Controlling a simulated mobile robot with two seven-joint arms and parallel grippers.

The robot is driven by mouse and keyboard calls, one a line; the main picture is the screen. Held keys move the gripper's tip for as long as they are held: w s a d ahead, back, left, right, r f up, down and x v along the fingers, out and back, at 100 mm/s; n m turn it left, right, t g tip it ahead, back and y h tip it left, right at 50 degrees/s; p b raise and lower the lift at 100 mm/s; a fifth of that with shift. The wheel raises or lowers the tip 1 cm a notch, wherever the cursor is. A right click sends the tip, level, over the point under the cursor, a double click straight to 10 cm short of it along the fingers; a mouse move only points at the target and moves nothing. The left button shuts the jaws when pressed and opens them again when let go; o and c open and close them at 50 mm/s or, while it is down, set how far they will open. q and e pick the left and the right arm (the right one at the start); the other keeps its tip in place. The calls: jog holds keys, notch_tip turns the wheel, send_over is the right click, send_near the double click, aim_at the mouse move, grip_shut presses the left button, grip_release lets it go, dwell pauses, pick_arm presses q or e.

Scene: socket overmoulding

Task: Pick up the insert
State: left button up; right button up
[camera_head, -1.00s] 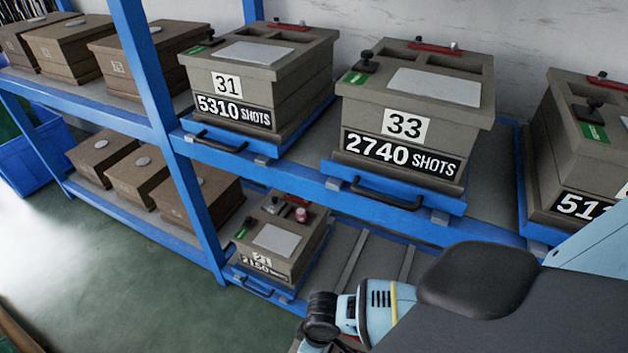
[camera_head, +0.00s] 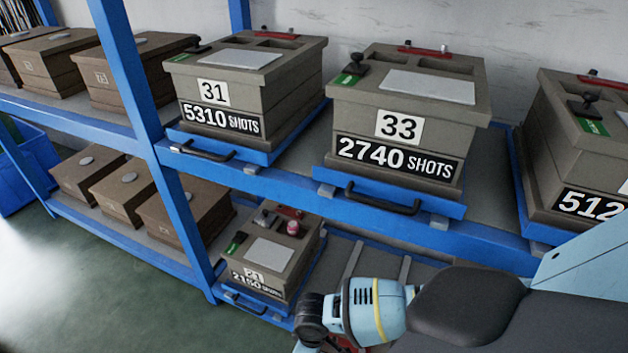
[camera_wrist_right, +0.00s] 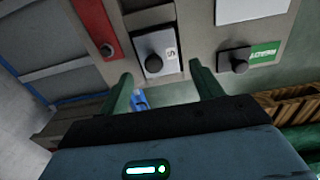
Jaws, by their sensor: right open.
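In the right wrist view, a grey metal block with a black knob (camera_wrist_right: 156,56), which looks like the insert, sits in a pocket of a mould. It bears a small, unclear mark. My right gripper (camera_wrist_right: 160,71) is open, with its two green fingers apart, one on each side of the block in the picture. I cannot tell the depth between them, and no contact shows. In the head view, the mould marked 2150 shots (camera_head: 270,255) is on the lower shelf and seems to be this mould. My left gripper is not in view.
A red bar (camera_wrist_right: 95,25) and a black handle by a green label (camera_wrist_right: 235,60) flank the block. In the head view, the blue upper shelf beam (camera_head: 300,190) runs above the lower mould. Larger moulds, including number 33 (camera_head: 400,110), stand on that upper shelf.

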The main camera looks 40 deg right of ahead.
notch_tip(320, 180, down, 5)
jog(key=shift+s+d+r+b, duration=0.1)
jog(key=shift+r+b, duration=0.05)
jog(key=shift+b, duration=0.75)
jog(key=shift+r, duration=0.1)
jog(key=c, duration=1.2)
jog(key=shift+r, duration=0.1)
jog(key=shift+r, duration=0.3)
notch_tip(320, 180, up, 3)
jog(key=shift+r+p, duration=0.15)
jog(key=shift+p, duration=0.9)
jog(key=s+a+p, duration=0.1)
jog(key=s, duration=0.3)
jog(key=s+a+p, duration=0.1)
jog(key=s, duration=0.4)
jog(key=s+a+p, duration=0.1)
jog(key=s+a, duration=0.1)
jog(key=s, duration=0.3)
jog(key=shift+s+r, duration=0.1)
jog(key=shift+r, duration=0.3)
jog(key=shift+s+a, duration=0.15)
jog(key=shift+s, duration=0.45)
